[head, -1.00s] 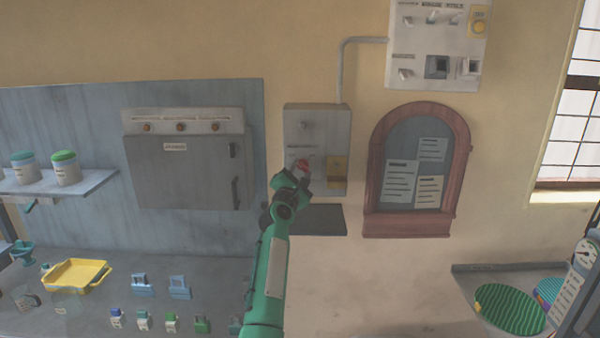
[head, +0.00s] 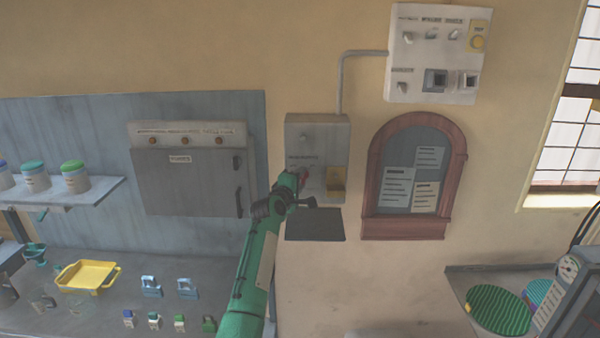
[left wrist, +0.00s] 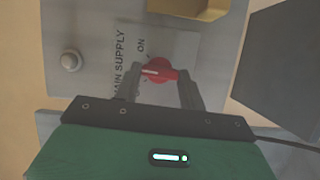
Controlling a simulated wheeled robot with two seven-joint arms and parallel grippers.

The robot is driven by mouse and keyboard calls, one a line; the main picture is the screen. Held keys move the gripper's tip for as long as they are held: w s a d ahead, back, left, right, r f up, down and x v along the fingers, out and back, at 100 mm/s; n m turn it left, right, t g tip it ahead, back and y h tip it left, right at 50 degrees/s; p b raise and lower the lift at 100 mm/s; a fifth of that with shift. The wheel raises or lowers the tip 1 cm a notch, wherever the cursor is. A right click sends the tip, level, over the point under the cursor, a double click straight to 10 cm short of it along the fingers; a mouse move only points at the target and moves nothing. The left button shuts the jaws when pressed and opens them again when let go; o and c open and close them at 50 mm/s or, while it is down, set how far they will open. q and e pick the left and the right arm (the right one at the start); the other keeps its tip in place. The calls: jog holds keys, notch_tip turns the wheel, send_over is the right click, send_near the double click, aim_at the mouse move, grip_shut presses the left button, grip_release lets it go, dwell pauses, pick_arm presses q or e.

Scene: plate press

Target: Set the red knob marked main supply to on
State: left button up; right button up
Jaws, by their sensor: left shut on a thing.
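The red main supply knob (left wrist: 163,75) sits on a light label plate in the left wrist view, and a bit of it shows in the head view (head: 304,176). Its white mark points left in the wrist view, towards the words "MAIN SUPPLY" (left wrist: 119,62). The word "ON" (left wrist: 141,46) is above and slightly left of the knob. My left gripper (left wrist: 160,82) has a finger on each side of the knob and is shut on it. In the head view my left gripper (head: 300,187) partly hides the knob at the grey switch box (head: 318,130). My right gripper is not in view.
A yellow part (head: 336,181) is on the box right of the knob. A dark shelf (head: 315,225) is below. A grey cabinet (head: 188,178) is left and an arched notice board (head: 455,170) right. A second control panel (head: 430,60) is higher up.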

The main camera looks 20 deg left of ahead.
pick_arm(q)
jog(key=shift+r+m+g+y+p, duration=0.25)
jog(key=shift+m+g+p, duration=0.2)
jog(key=shift+m+p, duration=0.65)
jog(key=shift+r+m+g+y+p, duration=0.15)
jog(key=shift+m+g+y+p, duration=0.3)
jog(key=shift+m+p, duration=0.6)
jog(key=shift+r+m+g+y+p, duration=0.2)
jog(key=shift+m+g+p, duration=0.3)
jog(key=shift+m+p, duration=0.6)
jog(key=shift+w+m, duration=0.1)
jog(key=shift+m, duration=0.15)
jog(key=o, duration=0.9)
jog(key=shift+c, duration=0.2)
jog(key=shift+o, duration=0.6)
jog(key=shift+f, duration=0.2)
jog(key=shift+d, duration=0.1)
